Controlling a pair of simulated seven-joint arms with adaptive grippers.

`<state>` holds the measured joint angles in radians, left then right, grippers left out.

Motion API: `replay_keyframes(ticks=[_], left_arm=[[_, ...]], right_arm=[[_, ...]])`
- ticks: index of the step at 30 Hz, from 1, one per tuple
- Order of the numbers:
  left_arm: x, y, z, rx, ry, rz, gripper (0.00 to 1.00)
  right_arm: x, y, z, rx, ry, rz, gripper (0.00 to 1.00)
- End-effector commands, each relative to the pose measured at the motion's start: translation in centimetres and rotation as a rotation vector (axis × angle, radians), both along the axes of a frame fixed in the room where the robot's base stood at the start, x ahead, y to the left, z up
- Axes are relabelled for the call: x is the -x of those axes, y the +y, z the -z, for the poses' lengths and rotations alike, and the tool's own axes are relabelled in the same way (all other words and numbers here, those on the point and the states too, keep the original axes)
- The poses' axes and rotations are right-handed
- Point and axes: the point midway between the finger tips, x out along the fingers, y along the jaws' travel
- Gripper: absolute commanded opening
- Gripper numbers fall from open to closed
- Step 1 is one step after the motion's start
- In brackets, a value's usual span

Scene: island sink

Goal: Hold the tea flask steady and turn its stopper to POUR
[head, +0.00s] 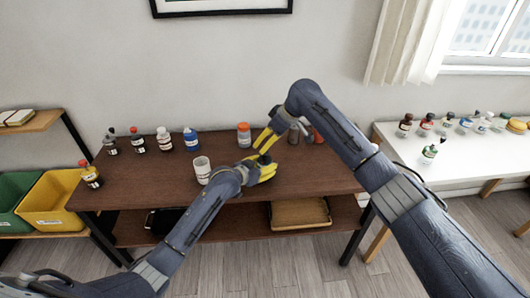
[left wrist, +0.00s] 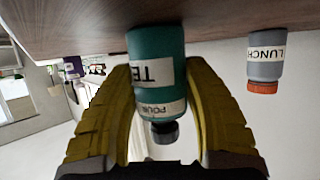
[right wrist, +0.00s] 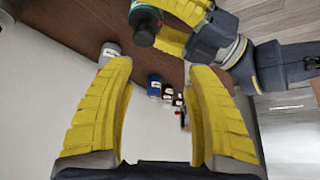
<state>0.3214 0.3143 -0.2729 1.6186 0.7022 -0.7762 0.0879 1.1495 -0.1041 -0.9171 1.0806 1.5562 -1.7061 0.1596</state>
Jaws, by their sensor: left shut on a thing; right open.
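The teal tea flask (left wrist: 155,60) is between the yellow fingers of my left gripper (head: 263,168), which is shut on it. In the left wrist view it appears upside down, with part of a large label and a band reading POUR near its black stopper (left wrist: 165,132). The dark stopper also shows above the left gripper in the head view (head: 265,159). My right gripper (right wrist: 159,70) is open and empty. In the head view its fingers are above and beside the flask, apart from the stopper. Which setting the stopper points to cannot be read.
A grey LUNCH jar (left wrist: 265,68) with an orange lid stands near the flask. A white cup (head: 202,170) is left of my left gripper. Several bottles, one blue (head: 191,139), stand along the back left. More items are partly behind my right arm.

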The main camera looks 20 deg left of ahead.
Motion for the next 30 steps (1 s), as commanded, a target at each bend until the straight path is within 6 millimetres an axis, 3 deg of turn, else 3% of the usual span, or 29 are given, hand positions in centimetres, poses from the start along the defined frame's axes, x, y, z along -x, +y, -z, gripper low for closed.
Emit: replay_keyframes(ticks=[6, 14, 20, 30], left_arm=[[0.0, 0.0, 0.1, -0.001, 0.002, 0.000, 0.16], [0.0, 0.0, 0.1, -0.001, 0.002, 0.000, 0.16], [0.0, 0.0, 0.1, -0.001, 0.002, 0.000, 0.16], [0.0, 0.0, 0.1, -0.001, 0.002, 0.000, 0.16]], right_arm=[[-1.5, -1.8, -2.1, 0.093, 0.011, -0.021, 0.54], [-2.1, -2.5, -2.5, 0.131, 0.020, -0.028, 0.54], [-2.3, -1.6, -0.3, 0.132, 0.022, -0.028, 0.54], [-2.8, 0.5, 5.0, 0.132, 0.021, -0.028, 0.54]])
